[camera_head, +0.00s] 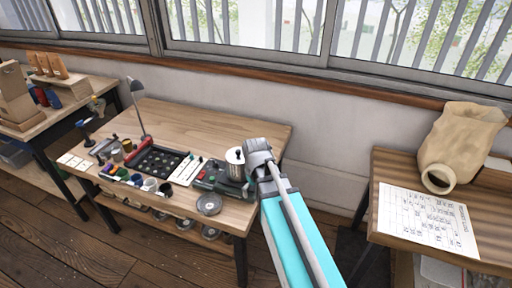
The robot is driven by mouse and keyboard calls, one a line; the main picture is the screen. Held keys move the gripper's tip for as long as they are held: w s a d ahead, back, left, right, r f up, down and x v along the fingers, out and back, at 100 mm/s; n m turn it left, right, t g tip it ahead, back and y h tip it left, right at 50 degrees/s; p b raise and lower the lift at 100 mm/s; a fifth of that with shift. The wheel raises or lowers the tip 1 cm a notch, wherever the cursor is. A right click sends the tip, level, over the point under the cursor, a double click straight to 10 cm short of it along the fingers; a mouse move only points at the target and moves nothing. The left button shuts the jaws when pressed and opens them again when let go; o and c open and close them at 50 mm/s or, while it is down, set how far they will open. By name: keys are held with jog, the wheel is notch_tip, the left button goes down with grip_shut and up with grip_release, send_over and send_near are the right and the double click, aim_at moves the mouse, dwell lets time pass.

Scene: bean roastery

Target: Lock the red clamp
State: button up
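I cannot make out a red clamp for certain. A black tray with a red edge (156,161) lies on the middle wooden table (205,127), with several small coloured items along its front. My turquoise and grey arm reaches up from the bottom right to the right end of this table. Its grey end is by a white canister with a dark knob (236,163) and a dark device (213,179). My gripper's fingers cannot be told apart from the dark parts there, so its opening and contact are unclear.
A black desk lamp (138,103) stands behind the tray. A round metal dish (209,204) lies near the front edge. The right table (398,168) bears a tan sack (462,140) and a printed sheet (427,219). A left bench (22,128) holds boxes. The middle table's back is clear.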

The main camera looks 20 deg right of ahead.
jog(key=w+d+r+n+p, duration=0.2)
jog(key=w+r+n+p, duration=0.2)
jog(key=w, duration=0.5)
jog(key=w+d+r+n+p, duration=0.3)
jog(key=w+r+n+p, duration=0.1)
jog(key=w+r+p, duration=0.5)
jog(key=shift+w+d+r, duration=0.2)
jog(key=shift+w+r, duration=0.15)
jog(key=shift+r, duration=0.5)
jog(key=shift+f, duration=0.25)
notch_tip(320, 180, down, 13)
jog(key=b, duration=1.3)
jog(key=shift+f, duration=0.2)
jog(key=c, duration=1.1)
